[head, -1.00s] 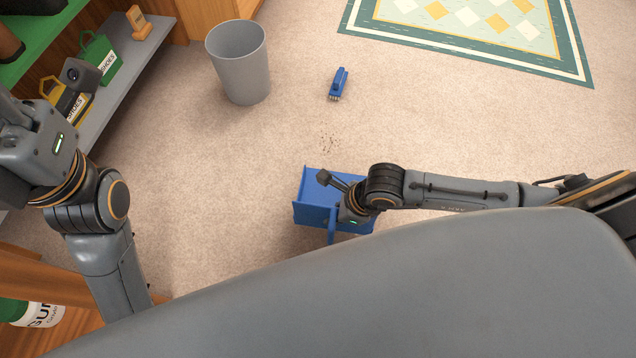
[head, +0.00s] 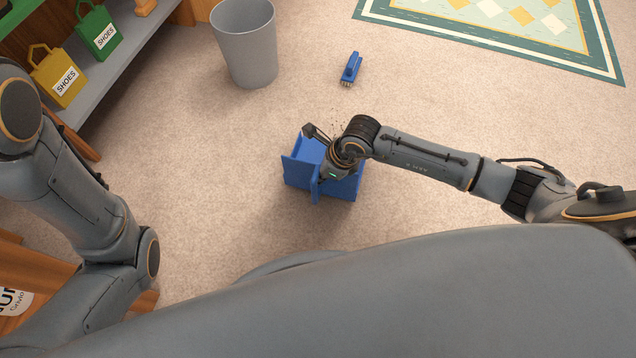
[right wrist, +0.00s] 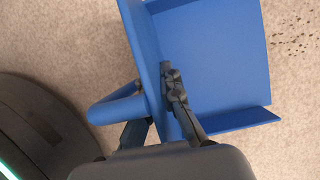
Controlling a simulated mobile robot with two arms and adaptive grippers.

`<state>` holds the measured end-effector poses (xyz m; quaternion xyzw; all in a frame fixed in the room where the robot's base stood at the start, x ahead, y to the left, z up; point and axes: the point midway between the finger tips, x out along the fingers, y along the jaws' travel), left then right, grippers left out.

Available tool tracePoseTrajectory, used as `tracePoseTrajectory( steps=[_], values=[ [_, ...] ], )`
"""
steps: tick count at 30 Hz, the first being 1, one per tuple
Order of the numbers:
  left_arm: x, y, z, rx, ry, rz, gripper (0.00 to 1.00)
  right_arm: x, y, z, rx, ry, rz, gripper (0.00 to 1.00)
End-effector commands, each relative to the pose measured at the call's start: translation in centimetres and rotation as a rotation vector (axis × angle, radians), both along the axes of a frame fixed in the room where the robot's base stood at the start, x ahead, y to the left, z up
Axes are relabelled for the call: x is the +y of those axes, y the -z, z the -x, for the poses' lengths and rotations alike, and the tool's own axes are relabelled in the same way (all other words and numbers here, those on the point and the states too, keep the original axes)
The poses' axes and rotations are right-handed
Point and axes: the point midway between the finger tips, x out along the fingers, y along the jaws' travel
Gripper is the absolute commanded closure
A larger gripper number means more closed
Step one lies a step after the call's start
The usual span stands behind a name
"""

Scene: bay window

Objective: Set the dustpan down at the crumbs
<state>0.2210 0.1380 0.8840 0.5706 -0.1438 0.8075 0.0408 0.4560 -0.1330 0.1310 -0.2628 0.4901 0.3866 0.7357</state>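The blue dustpan (head: 345,187) is below the middle of the head view and fills much of the right wrist view (right wrist: 215,55). My right gripper (head: 324,178) is shut on it at the handle side; its fingers (right wrist: 172,100) show against the pan's back wall in the right wrist view. I cannot tell whether the pan touches the floor. The dark crumbs (head: 337,127) lie on the carpet just beyond the pan, partly hidden by my right wrist. They also show right of the pan's open edge in the right wrist view (right wrist: 291,38). My left gripper is out of view.
A blue brush (head: 351,68) lies on the carpet beyond the crumbs. A grey bin (head: 246,45) stands to its left. A grey shelf (head: 105,70) with yellow and green shoe bags is at upper left. A patterned rug (head: 500,40) lies at upper right.

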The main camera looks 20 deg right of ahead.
Motion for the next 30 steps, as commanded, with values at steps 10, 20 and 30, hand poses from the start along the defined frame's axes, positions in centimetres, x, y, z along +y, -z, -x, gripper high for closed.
tracePoseTrajectory(
  steps=[10,20,30],
  values=[
    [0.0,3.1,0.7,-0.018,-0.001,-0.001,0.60,0.1,3.6,-0.6,-0.003,-0.001,-0.002,1.00],
    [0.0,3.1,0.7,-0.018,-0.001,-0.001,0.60,0.0,3.6,-0.5,0.000,-0.001,0.000,0.87],
    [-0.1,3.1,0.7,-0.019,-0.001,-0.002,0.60,0.0,3.6,-0.6,-0.001,-0.001,-0.001,0.72]
  ],
)
